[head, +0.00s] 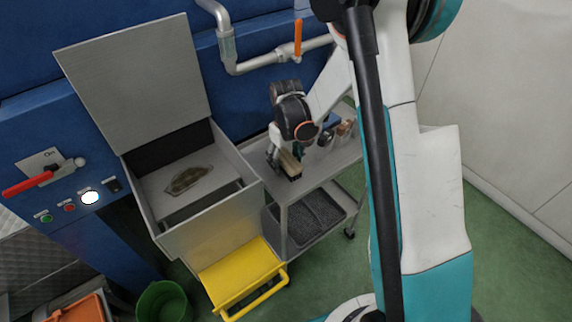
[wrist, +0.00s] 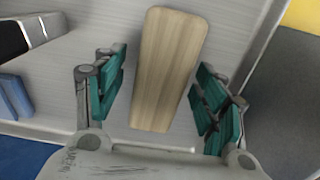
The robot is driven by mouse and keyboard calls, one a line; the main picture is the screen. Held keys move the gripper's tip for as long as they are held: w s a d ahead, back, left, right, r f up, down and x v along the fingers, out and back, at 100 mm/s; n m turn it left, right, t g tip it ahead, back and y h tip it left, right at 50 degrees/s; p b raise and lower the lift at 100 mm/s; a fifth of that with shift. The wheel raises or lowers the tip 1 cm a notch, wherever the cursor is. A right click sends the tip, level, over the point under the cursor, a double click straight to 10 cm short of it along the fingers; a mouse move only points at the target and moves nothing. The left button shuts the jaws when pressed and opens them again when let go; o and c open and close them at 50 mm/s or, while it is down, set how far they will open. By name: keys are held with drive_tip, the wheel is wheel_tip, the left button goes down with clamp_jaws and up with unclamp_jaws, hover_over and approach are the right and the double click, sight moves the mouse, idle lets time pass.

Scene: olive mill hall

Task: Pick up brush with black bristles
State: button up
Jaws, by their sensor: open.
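The brush (head: 290,164) lies on the grey metal cart top, and its black bristles show at its lower edge in the head view. In the wrist view its pale wooden back (wrist: 168,68) fills the space between my fingers, and the bristles are hidden beneath it. My gripper (head: 284,162) is over the brush. In the wrist view my gripper (wrist: 160,95) is open, with a teal-padded finger on each side of the wood and a gap on both sides.
The cart (head: 320,175) also holds small jars or bottles (head: 343,129) and a blue item (head: 331,121) behind my gripper. A metal bin with a raised lid (head: 135,77) stands to the left. A yellow step (head: 240,276) and green bucket (head: 163,302) are on the floor.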

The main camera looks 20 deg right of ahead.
sight(286, 157)
drive_tip(key=c, duration=1.2)
drive_tip(key=shift+r, duration=0.1)
wheel_tip(286, 157, up, 20)
drive_tip(key=p, duration=0.6)
drive_tip(key=shift+p, duration=0.3)
